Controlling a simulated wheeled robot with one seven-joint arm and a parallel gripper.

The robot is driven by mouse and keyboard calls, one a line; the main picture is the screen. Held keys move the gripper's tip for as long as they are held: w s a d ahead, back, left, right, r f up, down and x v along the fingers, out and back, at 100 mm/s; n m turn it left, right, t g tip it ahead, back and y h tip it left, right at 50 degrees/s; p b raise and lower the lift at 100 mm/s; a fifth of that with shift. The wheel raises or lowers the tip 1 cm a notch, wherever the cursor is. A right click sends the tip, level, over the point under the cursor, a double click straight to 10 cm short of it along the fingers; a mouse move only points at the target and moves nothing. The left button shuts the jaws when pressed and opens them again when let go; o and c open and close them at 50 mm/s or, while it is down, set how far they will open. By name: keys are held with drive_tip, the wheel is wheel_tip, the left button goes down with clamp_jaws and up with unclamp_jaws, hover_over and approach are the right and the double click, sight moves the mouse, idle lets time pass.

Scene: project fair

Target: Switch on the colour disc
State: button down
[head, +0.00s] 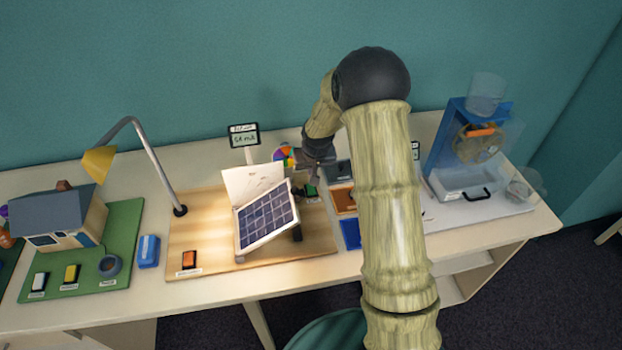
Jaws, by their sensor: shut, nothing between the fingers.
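The colour disc (284,156), a small multicoloured wheel, stands at the back of the tan board, behind the solar panel. My arm comes in from the right, and my gripper (303,189) is low over the board, just right of the panel. It is shut and empty. A small green switch (311,190) is right beside the fingertips; I cannot tell whether they touch it. The tilted solar panel (267,218) stands in front of the disc. An orange switch (189,260) with a label sits at the board's front left. Part of the disc is hidden.
A desk lamp (150,165) with a yellow shade stands on the left. A small meter sign (244,136) stands behind the panel. A model house (62,220) on a green base is at far left. A blue apparatus (447,140) stands right of my arm, which hides part of the table.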

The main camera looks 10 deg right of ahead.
sight(312, 187)
drive_tip(key=shift+s+p+x, duration=0.2)
drive_tip(key=shift+p+x, duration=0.25)
drive_tip(key=shift+x, duration=1.3)
drive_tip(key=shift+s+p+x, duration=0.2)
drive_tip(key=shift+p+x, duration=0.2)
drive_tip(key=shift+x, duration=1.3)
drive_tip(key=shift+d+f, duration=0.15)
